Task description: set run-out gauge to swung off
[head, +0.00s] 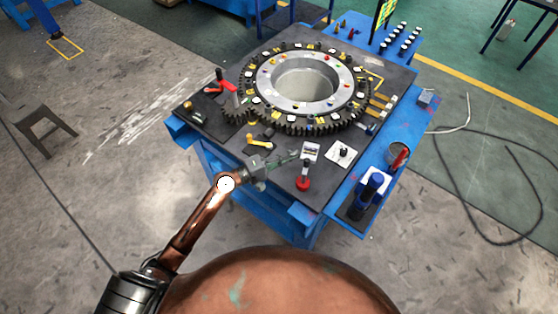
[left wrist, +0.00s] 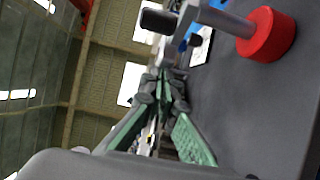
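My left gripper (head: 284,163) reaches in from the left over the front of the dark bench top. Its green finger pads (left wrist: 165,95) stand apart in the left wrist view with nothing held between them. A small stand with a red round base (head: 303,183) and a grey post is just right of the fingertips. Its red base (left wrist: 266,34) also shows large at the upper right of the left wrist view, apart from the fingers. I cannot tell for sure whether this stand is the run-out gauge. My right gripper is out of view.
A toothed ring (head: 303,84) fills the bench's middle. A yellow lever (head: 260,141), a red lever (head: 225,86), a white plate with a black knob (head: 342,154) and a small panel (head: 310,151) surround it. A blue bottle-like item (head: 371,191) stands at right.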

